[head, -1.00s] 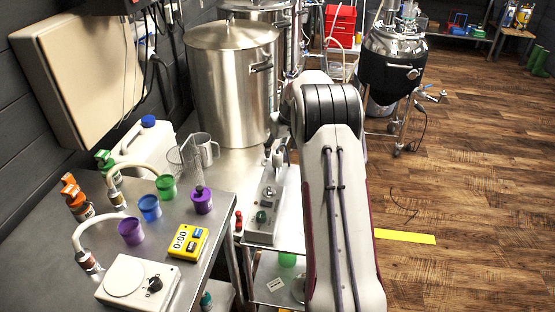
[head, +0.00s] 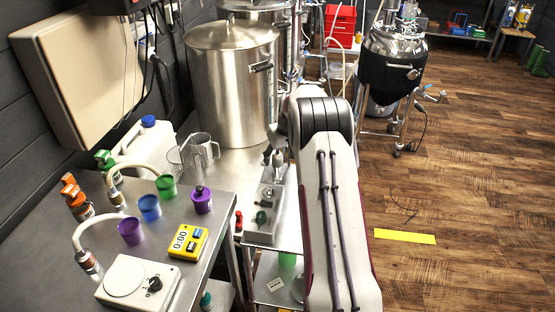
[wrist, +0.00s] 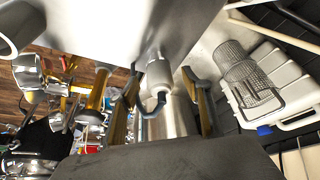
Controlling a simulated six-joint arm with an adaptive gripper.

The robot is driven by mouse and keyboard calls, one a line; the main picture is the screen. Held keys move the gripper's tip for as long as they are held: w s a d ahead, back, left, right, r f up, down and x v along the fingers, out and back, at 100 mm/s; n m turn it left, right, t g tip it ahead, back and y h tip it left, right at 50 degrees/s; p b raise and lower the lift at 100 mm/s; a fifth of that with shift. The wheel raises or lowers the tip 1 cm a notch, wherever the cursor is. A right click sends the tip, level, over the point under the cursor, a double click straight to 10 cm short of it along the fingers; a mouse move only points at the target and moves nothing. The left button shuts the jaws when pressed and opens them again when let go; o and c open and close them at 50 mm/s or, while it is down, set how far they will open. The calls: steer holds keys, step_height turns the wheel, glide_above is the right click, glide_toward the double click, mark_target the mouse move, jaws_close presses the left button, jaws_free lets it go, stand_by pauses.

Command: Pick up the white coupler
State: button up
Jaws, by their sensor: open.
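In the wrist view a short pale grey-white cylinder, apparently the white coupler (wrist: 159,74), is between the two fingers of my gripper (wrist: 160,88). A dark curved hook shows just below it. The fingers are apart, with visible space on both sides of the cylinder, so my gripper is open. How far the cylinder reaches in between the fingers is hard to tell. In the head view my arm hides the coupler and most of my gripper.
A large steel pot (head: 229,90) stands behind my arm. A grey control box (head: 265,205) is beside the arm. The left bench holds a yellow timer (head: 186,241), a white scale (head: 138,280) and several coloured cups. Open wooden floor (head: 470,200) lies to the right.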

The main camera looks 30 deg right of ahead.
mark_target(278, 154)
steer(key=shift+c, duration=0.5)
steer(key=c, duration=1.1)
steer(key=shift+r, duration=5.05)
